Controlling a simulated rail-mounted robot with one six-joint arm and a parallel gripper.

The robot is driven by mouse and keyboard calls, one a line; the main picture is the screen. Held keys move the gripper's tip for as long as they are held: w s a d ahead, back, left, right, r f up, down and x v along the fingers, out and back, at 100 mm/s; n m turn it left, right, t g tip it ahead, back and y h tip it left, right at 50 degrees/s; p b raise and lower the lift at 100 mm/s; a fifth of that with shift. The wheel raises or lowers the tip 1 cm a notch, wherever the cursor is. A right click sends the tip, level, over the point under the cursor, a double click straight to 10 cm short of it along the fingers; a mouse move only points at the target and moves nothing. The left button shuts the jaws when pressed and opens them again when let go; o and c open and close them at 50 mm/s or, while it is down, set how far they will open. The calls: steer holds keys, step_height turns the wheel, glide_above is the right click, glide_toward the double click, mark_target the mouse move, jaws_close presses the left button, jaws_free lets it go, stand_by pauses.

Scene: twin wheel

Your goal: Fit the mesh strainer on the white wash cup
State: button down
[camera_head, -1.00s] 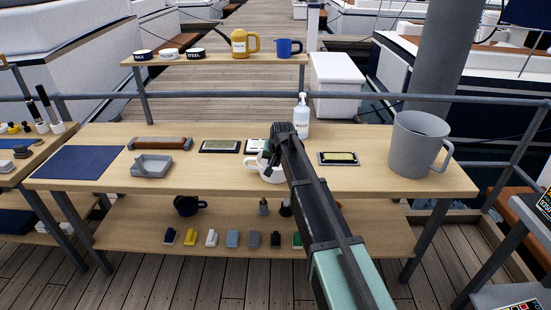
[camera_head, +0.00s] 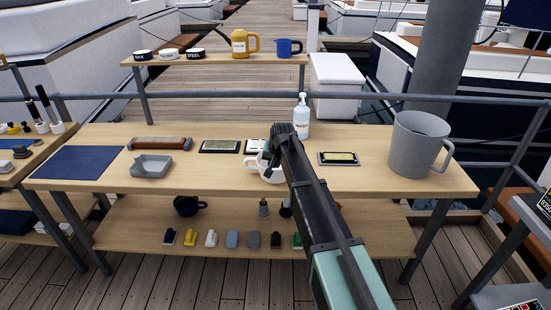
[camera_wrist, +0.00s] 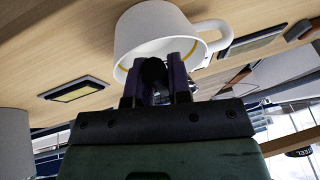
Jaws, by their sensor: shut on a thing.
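The white wash cup (camera_head: 268,174) stands on the table near its middle, partly behind my arm. In the wrist view the cup (camera_wrist: 150,28) fills the top middle, its handle to the right and its open mouth facing my fingers. My gripper (camera_wrist: 160,76) is right at the cup's mouth, shut on a dark rounded piece (camera_wrist: 153,70), which looks like the strainer's handle. The mesh is not clearly visible. A thin yellow line shows inside the cup's rim; I cannot tell whether it belongs to the strainer. In the head view my gripper (camera_head: 273,152) is just above the cup.
A white pump bottle (camera_head: 302,118) stands behind my arm. Framed sharpening stones (camera_head: 338,158) lie to either side of the cup. A grey tray (camera_head: 151,167) and blue mat (camera_head: 80,162) are at left.

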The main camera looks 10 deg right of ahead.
steer(key=shift+f+b, duration=1.6)
stand_by(0.5)
step_height(320, 180, up, 5)
steer(key=p, duration=0.5)
steer(key=shift+r, duration=0.15)
stand_by(0.3)
step_height(320, 180, up, 7)
steer(key=p, duration=0.7)
steer(key=shift+r+p, duration=0.1)
steer(key=shift+p, duration=0.2)
step_height(320, 180, down, 5)
steer(key=b, duration=0.5)
steer(key=shift+f+b, duration=0.55)
steer(key=shift+f, duration=0.1)
steer(key=shift+f+b, duration=1.25)
steer(key=shift+b, duration=0.1)
